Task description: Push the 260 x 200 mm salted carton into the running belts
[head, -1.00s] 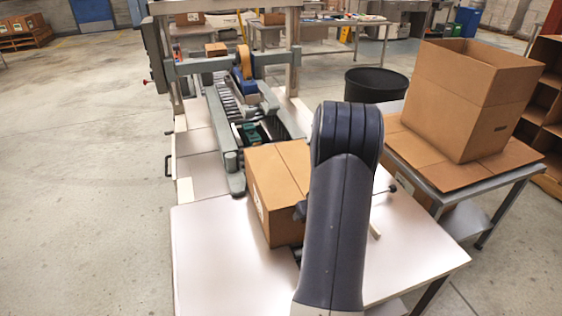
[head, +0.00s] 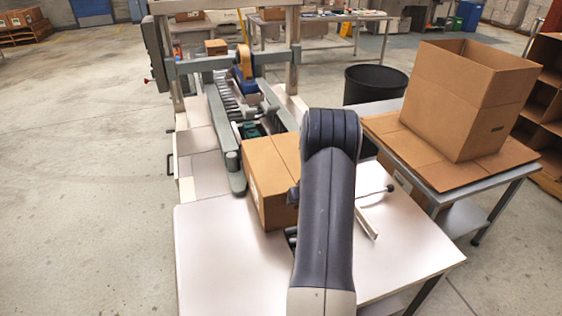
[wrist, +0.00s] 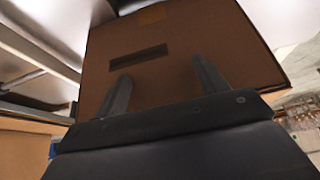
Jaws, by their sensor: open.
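The closed brown carton (head: 266,178) stands upright on the white infeed table at the mouth of the case sealer (head: 236,110). Its far end is close to the sealer's rails; my arm hides its right part. In the wrist view, the carton's face (wrist: 190,60) with a dark hand slot fills the space ahead of my gripper (wrist: 160,90). My gripper's two fingers are apart with nothing between them, their tips at or very near that face; I cannot tell whether they touch. In the head view my arm hides most of the gripper.
The white table (head: 225,260) is clear to the left of the carton. A T-shaped handle (head: 376,190) and a pale bar (head: 367,222) lie right of my arm. A large open carton (head: 470,95) stands on a side table, with a black bin (head: 375,84) behind.

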